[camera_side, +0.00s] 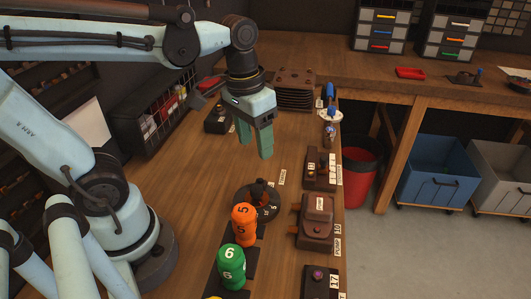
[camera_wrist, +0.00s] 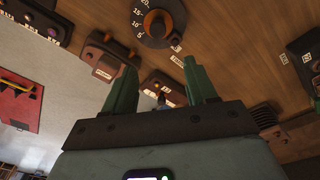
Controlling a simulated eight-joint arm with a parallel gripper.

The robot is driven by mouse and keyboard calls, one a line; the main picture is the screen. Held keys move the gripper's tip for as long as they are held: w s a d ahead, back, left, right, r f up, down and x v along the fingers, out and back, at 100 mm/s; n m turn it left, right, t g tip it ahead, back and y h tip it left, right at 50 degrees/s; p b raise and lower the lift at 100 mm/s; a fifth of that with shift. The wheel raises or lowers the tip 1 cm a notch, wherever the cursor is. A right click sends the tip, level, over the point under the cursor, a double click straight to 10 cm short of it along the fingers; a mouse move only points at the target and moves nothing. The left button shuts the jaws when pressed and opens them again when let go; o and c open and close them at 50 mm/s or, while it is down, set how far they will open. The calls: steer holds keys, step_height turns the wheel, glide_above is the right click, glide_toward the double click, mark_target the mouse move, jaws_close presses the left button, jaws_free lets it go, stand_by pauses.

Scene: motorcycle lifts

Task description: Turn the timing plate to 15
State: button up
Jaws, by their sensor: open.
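The timing plate (camera_side: 270,210) is a dark round dial with white numbers and a raised dark knob at its centre. It lies on the wooden bench, partly behind an orange numbered piece in the side view. In the wrist view the plate (camera_wrist: 146,38) is at the top, cut by the edge, with marks such as 20, 15 and 10 along its rim. I cannot tell the exact setting. My gripper (camera_side: 255,143) has green fingers, open and empty, above the bench and behind the plate in the side view. Its fingers also show in the wrist view (camera_wrist: 160,68), apart from the plate.
The orange piece (camera_side: 244,214) marked 5 and a green piece (camera_side: 231,262) marked 6 stand close in front of the plate. A brown pump box (camera_side: 317,213) and a switch box (camera_side: 319,170) sit to its right. Bare bench lies left of the plate.

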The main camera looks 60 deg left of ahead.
mark_target(256, 188)
steer(key=shift+g, duration=0.6)
steer(key=shift+s+d+f, duration=0.1)
steer(key=shift+d+f, duration=0.05)
steer(key=shift+f, duration=2.75)
steer(key=shift+s+d+f, duration=0.1)
steer(key=shift+f, duration=2.8)
steer(key=c, duration=1.1)
steer(key=shift+o, duration=0.2)
